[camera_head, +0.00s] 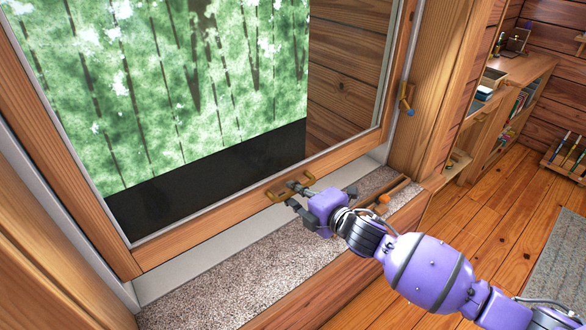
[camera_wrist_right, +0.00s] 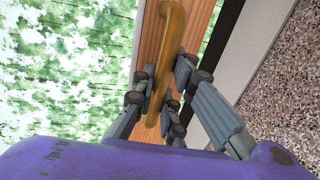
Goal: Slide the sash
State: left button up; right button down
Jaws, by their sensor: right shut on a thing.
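The sash is a large glazed pane in a wooden frame (camera_head: 200,229), with green woodland behind the glass. A brass handle (camera_head: 276,196) sits on its bottom rail. My right gripper (camera_head: 294,191), purple with grey fingers, reaches in from the right and is shut on the handle. In the right wrist view the brass handle (camera_wrist_right: 168,50) runs between the grey fingers, with the wooden rail behind it. Some gap under the sash cannot be judged from here. My left gripper is not in view.
A speckled stone sill (camera_head: 225,280) runs below the sash. On it, near the right end, lie a wooden stick and a small orange item (camera_head: 384,199). A brass latch (camera_head: 406,104) is on the right jamb. Shelves with books (camera_head: 507,108) stand at the right, beyond open plank floor.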

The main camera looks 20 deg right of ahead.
jog(key=f+b, duration=0.1)
jog(key=f, duration=0.2)
jog(key=f+b, duration=0.1)
jog(key=f, duration=0.2)
jog(key=f+b, duration=0.1)
jog(key=f, duration=0.2)
jog(key=shift+s+f, duration=0.2)
jog(key=shift+s, duration=0.05)
jog(key=shift+f+b, duration=0.4)
jog(key=shift+f, duration=0.35)
jog(key=c, duration=2.2)
grip_release()
jog(key=o, duration=0.4)
jog(key=shift+d, duration=0.1)
jog(key=shift+o, duration=0.2)
jog(key=shift+w+r, duration=0.15)
jog(key=shift+r, duration=0.15)
jog(key=v, duration=1.2)
jog(key=shift+f, duration=0.1)
